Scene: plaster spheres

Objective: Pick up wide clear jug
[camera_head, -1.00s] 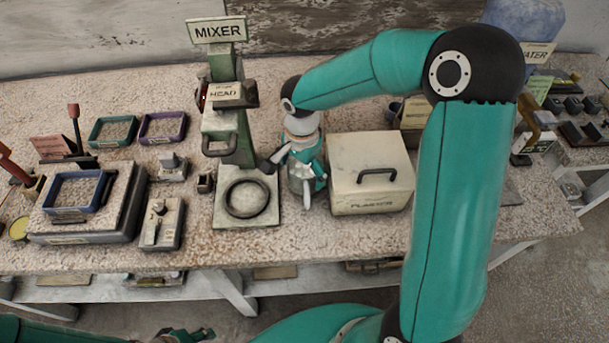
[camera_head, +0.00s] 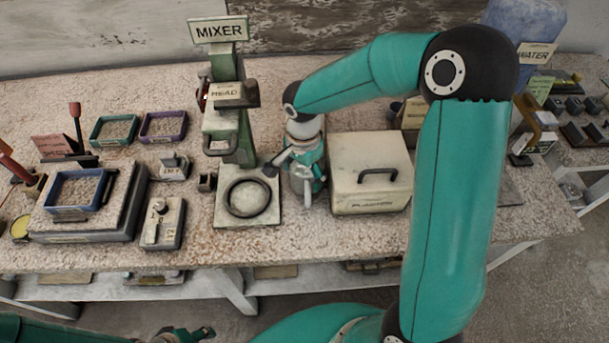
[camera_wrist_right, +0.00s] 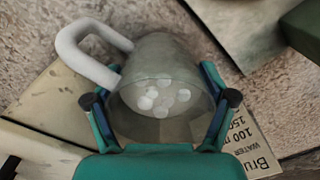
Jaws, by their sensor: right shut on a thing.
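The wide clear jug (camera_wrist_right: 157,62) shows in the right wrist view with a white handle at its upper left and several small white lumps inside it. My right gripper (camera_wrist_right: 160,92) has one finger on each side of the jug and is shut on it. In the head view, my right gripper (camera_head: 303,172) points down between the mixer and the plaster box. There the jug (camera_head: 306,190) is largely hidden by the gripper, with its pale handle facing the front. I cannot tell whether its base touches the table. My left gripper (camera_head: 188,334) is at the bottom edge, partly visible.
The mixer (camera_head: 231,150) with its ring base stands just left of the jug. The plaster box (camera_head: 371,172) stands close on the right. A printed card (camera_wrist_right: 246,142) lies beside the jug. Trays (camera_head: 75,190) and small devices fill the left; the table's front strip is clear.

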